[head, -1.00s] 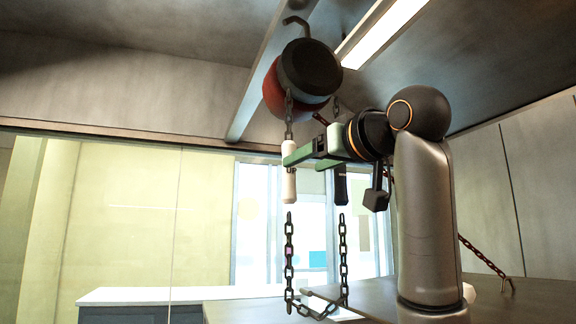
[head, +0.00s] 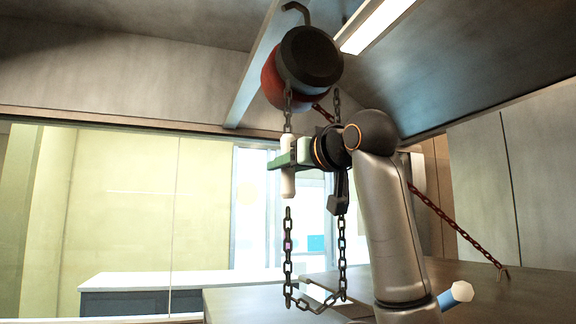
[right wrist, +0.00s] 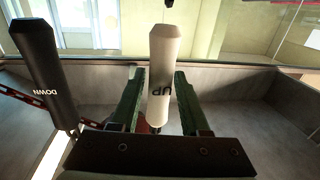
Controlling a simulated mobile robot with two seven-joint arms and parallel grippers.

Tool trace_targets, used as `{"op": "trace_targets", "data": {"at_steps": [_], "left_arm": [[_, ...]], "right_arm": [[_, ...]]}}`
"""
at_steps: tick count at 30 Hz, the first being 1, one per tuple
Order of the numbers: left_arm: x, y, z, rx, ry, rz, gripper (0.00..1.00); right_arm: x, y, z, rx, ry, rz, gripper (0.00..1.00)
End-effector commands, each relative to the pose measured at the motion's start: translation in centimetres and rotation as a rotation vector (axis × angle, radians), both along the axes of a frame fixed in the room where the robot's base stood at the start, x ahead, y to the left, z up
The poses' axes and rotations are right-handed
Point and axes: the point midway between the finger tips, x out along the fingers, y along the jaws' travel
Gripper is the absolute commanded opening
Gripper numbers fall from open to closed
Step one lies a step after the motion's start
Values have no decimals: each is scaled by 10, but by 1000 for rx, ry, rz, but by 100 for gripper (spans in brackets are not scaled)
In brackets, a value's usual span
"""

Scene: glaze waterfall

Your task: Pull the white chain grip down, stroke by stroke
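The white chain grip (head: 288,184) hangs upright on its chain below the hoist (head: 306,62). In the right wrist view the white grip (right wrist: 162,62) is marked UP and stands between the two green fingers. My right gripper (head: 284,161) is around the middle of the white grip, with its fingertips reaching past it. In the right wrist view narrow gaps show beside the grip, so the right gripper (right wrist: 160,78) looks open. The black grip (right wrist: 42,65), marked DOWN, hangs to the left there. My left gripper is out of view.
A loop of dark chain (head: 288,245) hangs below the grips. A rusty chain (head: 440,213) slants from the hoist to the table (head: 500,295) at the right. A ceiling beam (head: 253,85) runs behind the hoist. Space left of the white grip is free.

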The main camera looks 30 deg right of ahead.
Motion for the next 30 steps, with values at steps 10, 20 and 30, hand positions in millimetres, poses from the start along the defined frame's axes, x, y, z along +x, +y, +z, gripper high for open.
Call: {"op": "trace_targets", "data": {"at_steps": [10,20,30], "left_arm": [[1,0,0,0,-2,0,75],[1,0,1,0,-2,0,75],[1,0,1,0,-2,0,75]], "right_arm": [[0,0,1,0,-1,0,5],[-1,0,1,0,-1,0,0],[-1,0,1,0,-2,0,0]]}}
